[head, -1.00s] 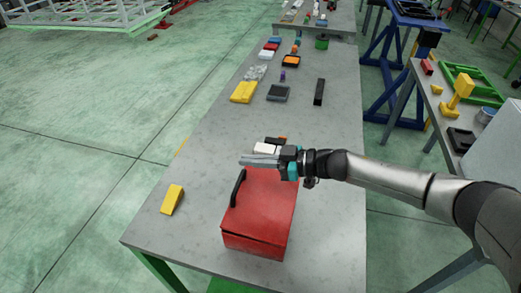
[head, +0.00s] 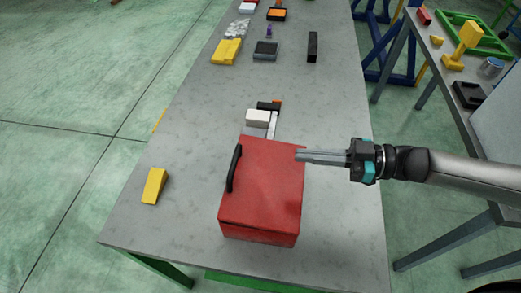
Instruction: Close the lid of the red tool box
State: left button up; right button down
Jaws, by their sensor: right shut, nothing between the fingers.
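The red tool box (head: 262,190) stands on the grey table (head: 180,225), near its front end. Its red lid lies down over the box; only a thin dark seam shows along the front edge, and I cannot tell if it is fully seated. A black handle (head: 234,168) is on the lid's left side. My right gripper (head: 298,155) comes in from the right, with its fingertips at the lid's upper right edge in the picture. It is shut and empty; I cannot tell whether it touches the lid. My left gripper is not in view.
A yellow wedge (head: 154,186) lies left of the box. A white block (head: 257,117) and small black and orange items are just behind it. Farther back are a yellow block (head: 226,51), a dark tray (head: 265,50) and a black bar (head: 312,46). The table left of the box is mostly clear.

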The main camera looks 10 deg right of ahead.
jog(key=p, duration=0.2)
send_over(251, 176)
jog(key=d, duration=0.1)
notch_tip(251, 176, down, 3)
jog(key=shift+s+r, duration=0.1)
jog(key=shift+s, duration=0.05)
jog(key=shift+a+f, duration=0.45)
jog(key=shift+f, duration=0.15)
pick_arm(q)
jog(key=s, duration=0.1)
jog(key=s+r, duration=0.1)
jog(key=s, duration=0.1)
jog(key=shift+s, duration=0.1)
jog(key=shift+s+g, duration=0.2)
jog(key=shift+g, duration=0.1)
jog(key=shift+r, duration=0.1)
